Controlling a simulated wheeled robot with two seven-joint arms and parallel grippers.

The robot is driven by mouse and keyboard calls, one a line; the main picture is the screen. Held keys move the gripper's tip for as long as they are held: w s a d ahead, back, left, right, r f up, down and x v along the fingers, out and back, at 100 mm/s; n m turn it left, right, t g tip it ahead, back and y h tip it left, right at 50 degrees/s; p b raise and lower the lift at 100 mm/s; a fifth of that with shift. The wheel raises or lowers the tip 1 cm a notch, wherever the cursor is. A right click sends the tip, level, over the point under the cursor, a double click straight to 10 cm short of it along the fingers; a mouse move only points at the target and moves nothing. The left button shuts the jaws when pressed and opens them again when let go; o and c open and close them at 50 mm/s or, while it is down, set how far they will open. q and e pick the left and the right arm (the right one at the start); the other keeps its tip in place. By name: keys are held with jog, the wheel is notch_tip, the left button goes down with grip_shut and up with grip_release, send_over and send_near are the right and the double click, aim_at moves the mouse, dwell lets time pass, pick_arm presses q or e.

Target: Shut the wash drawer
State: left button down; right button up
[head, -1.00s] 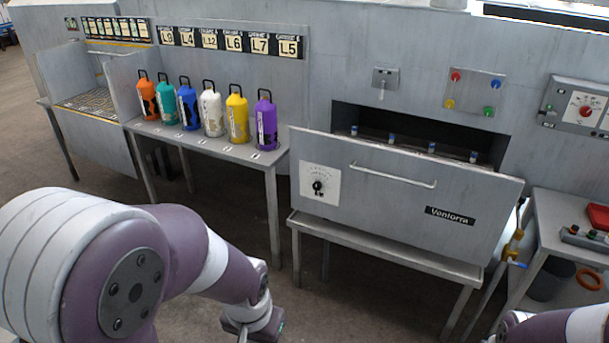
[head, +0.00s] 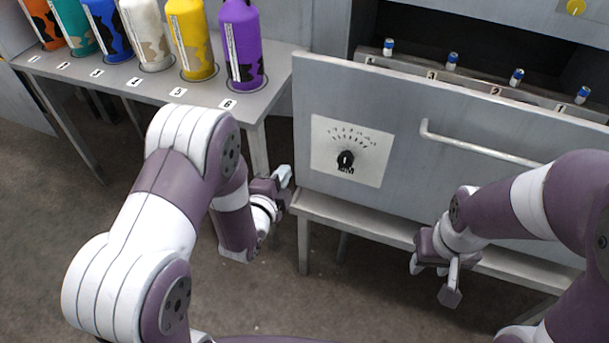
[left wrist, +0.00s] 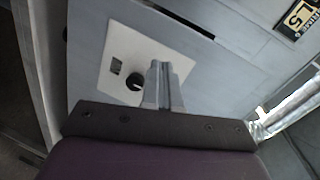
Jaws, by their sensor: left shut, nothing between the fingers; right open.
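The wash drawer (head: 400,110) stands pulled out, with a grey front, a long bar handle (head: 480,147) and a white dial plate (head: 350,150) with a black knob. The drawer front also shows in the left wrist view (left wrist: 95,30). My left gripper (head: 287,178) is shut and empty, just left of the drawer front's lower left edge. In the left wrist view its closed fingers (left wrist: 162,85) overlap the dial plate; I cannot tell whether they touch. My right gripper (head: 432,280) is open and empty, in front of and below the drawer front.
A side table (head: 215,105) with several coloured bottles stands left of the drawer. Several small blue-capped vials (head: 452,62) stand in a row behind the drawer front. A ledge (head: 320,208) runs below the drawer. The floor in front is clear.

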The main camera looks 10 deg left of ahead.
pick_arm(q)
notch_tip(320, 180, down, 3)
jog(key=m+t+b, duration=0.1)
jog(key=m, duration=0.1)
jog(key=t, duration=0.1)
send_near(312, 138)
jog(key=shift+m+h, duration=0.4)
jog(key=x, duration=0.4)
jog(key=b+x, duration=0.1)
jog(key=x, duration=0.2)
jog(key=shift+a, duration=0.3)
pick_arm(e)
notch_tip(312, 138, down, 4)
jog(key=shift+s+d+f, duration=0.1)
jog(key=shift+s, duration=0.05)
